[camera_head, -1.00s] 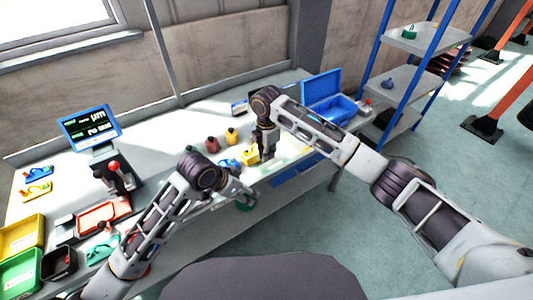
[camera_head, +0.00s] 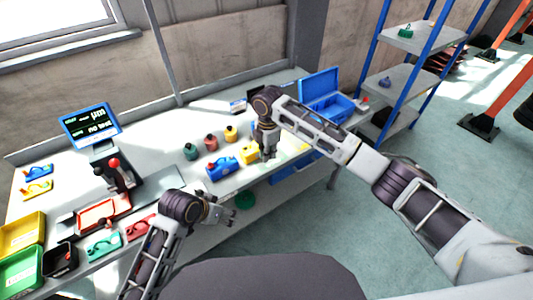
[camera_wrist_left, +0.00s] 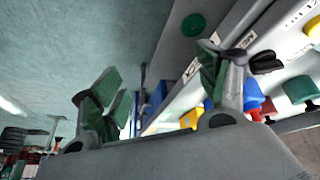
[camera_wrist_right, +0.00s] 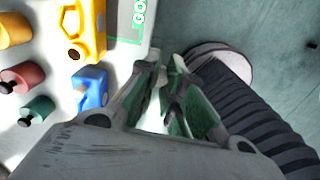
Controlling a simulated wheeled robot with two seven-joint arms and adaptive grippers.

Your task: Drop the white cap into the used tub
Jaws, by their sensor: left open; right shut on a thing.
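My right gripper (camera_head: 268,156) is low over the bench's front part, just right of a yellow part (camera_head: 248,154). In the right wrist view its fingers (camera_wrist_right: 166,80) are shut on a small pale piece, apparently the white cap (camera_wrist_right: 163,74), mostly hidden by the fingers. My left gripper (camera_head: 228,213) is open and empty, in front of the bench edge. In the left wrist view its fingers (camera_wrist_left: 165,78) stand wide apart. At far left are a yellow tub (camera_head: 22,232), a green tub (camera_head: 18,284) and a black tub (camera_head: 60,260). I cannot read which is the used tub.
Green (camera_head: 190,152), red (camera_head: 211,143) and yellow (camera_head: 231,134) bottles stand behind a blue part (camera_head: 222,169). A screen (camera_head: 90,125) and red tray (camera_head: 103,213) are left. An open blue box (camera_head: 325,104) is at the right end. A green disc (camera_head: 245,200) lies below the bench edge.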

